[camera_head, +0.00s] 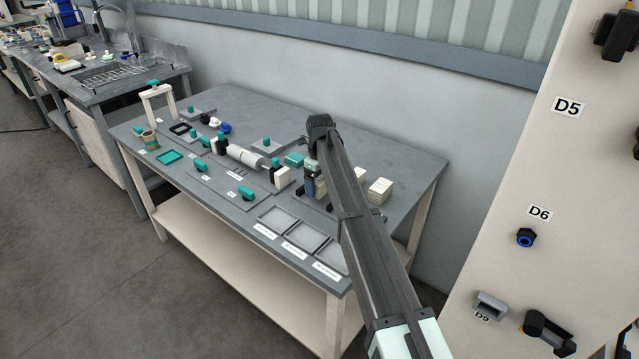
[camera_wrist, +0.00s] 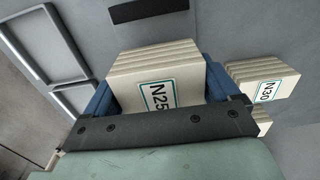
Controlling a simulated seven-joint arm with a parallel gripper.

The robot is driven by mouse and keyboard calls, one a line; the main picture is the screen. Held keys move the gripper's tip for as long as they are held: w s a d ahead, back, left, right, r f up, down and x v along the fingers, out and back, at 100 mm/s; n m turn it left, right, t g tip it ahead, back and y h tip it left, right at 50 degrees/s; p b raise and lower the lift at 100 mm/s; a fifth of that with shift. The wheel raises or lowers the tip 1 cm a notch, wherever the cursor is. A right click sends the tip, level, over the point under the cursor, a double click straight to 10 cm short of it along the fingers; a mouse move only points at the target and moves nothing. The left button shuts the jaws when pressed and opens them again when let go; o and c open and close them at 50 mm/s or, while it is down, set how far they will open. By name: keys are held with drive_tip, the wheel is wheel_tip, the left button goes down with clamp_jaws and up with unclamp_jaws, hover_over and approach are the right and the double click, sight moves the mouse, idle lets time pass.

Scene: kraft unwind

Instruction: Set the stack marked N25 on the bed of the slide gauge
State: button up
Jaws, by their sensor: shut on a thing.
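The stack marked N25 (camera_wrist: 150,62) is a block of cream sheets with a teal-edged label, seen in the wrist view. My gripper (camera_wrist: 158,88) is shut on it, with a blue finger at each side. In the head view my gripper (camera_head: 315,186) points down over the right part of the table; my arm hides most of the stack there. I cannot tell whether the stack is clear of the tabletop. Several grey plates with teal parts lie on the table, one of them a plate (camera_head: 240,199) near the front; I cannot tell which is the slide gauge.
The stack marked N30 (camera_wrist: 262,84) stands close to the right of the held stack; cream stacks (camera_head: 380,188) show right of my arm. Labelled grey trays (camera_head: 277,218) line the front edge. A white roll (camera_head: 244,156) lies mid-table. The table's back right (camera_head: 415,165) is clear.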

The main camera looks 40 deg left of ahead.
drive_tip(key=shift+f, duration=1.5)
idle(1.6)
drive_tip(key=o, duration=0.8)
drive_tip(key=shift+r, duration=0.1)
drive_tip(key=shift+r, duration=3.95)
